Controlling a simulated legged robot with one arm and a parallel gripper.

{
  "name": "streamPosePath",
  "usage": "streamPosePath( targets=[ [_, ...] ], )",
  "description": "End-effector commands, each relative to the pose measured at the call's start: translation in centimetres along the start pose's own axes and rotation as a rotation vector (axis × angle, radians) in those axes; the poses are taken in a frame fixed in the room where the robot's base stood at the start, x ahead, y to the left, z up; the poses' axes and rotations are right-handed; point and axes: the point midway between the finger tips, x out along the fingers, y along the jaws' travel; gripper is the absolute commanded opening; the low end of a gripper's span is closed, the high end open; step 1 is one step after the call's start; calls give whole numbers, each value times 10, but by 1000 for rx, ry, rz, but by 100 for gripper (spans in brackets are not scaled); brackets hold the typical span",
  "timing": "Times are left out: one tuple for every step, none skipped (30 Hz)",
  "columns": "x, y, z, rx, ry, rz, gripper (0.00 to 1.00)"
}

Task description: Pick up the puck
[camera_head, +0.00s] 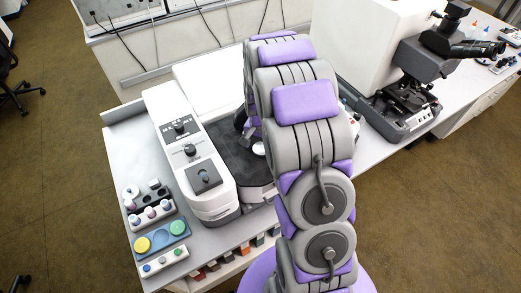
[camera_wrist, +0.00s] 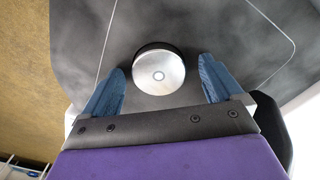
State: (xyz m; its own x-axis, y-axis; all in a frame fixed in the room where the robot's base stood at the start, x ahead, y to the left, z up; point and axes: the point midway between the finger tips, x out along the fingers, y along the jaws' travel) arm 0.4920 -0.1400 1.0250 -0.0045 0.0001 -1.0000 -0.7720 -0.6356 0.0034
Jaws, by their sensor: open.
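The puck (camera_wrist: 159,74) is a round silver disc with a dark side and a small ring mark at its centre. In the wrist view it sits on a dark grey surface (camera_wrist: 100,35), just beyond and between the two blue fingers. My gripper (camera_wrist: 164,85) is open, one finger on each side, with gaps between the fingers and the puck. In the head view the puck (camera_head: 259,149) shows as a small pale disc on the dark platform (camera_head: 233,152), partly hidden by my arm. The gripper is mostly hidden behind the arm there.
A white instrument with knobs (camera_head: 190,150) stands left of the platform. A microscope (camera_head: 405,85) stands at the right. Trays with yellow and green discs (camera_head: 161,236) and small bottles (camera_head: 150,214) lie at the table's left front. Cables hang on the wall behind.

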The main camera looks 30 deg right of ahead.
Motion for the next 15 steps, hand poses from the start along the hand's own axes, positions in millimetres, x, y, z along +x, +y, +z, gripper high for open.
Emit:
streamPosePath(
  targets=[
    [2, 0, 0, 0, 0, 0, 93],
    [2, 0, -1, 0, 0, -1, 93],
    [2, 0, -1, 0, 1, -1, 93],
    [2, 0, -1, 0, 1, -1, 93],
    [2, 0, -1, 0, 1, -1, 93],
    [2, 0, -1, 0, 1, -1, 93],
    [2, 0, -1, 0, 1, -1, 91],
    [2, 0, -1, 0, 1, -1, 88],
    [2, 0, -1, 0, 1, -1, 84],
    [2, 0, -1, 0, 1, -1, 82],
    [2, 0, -1, 0, 1, -1, 79],
    [2, 0, -1, 0, 1, -1, 75],
    [2, 0, -1, 0, 1, -1, 72],
    [2, 0, -1, 0, 1, -2, 69],
    [2, 0, -1, 0, 1, -1, 65]
  ],
)
